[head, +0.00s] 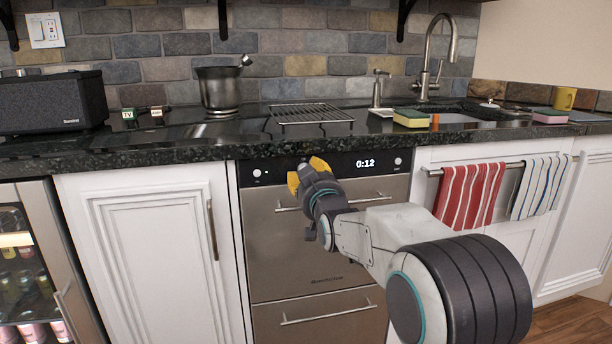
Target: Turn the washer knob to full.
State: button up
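The washer is a steel drawer appliance (310,240) under the counter, with a black control panel (325,172) along its top. The panel display (365,162) reads 0:12. A small round control (257,173) shows at the panel's left and another (398,161) at its right. My gripper (306,172) is in front of the panel, left of the display, with its yellow fingertips spread apart. It covers part of the panel, and I cannot tell whether it touches anything there. Which control is the knob, and its setting, are too small to tell.
Drawer handles (330,315) stick out from the washer front. Striped towels (470,194) hang on a rail to the right. A white cabinet (145,245) is to the left. The dark counter (190,146) overhangs the panel and carries a wire rack (310,114) and a pot (220,88).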

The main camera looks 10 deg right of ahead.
jog(key=shift+w, duration=0.85)
grip_shut()
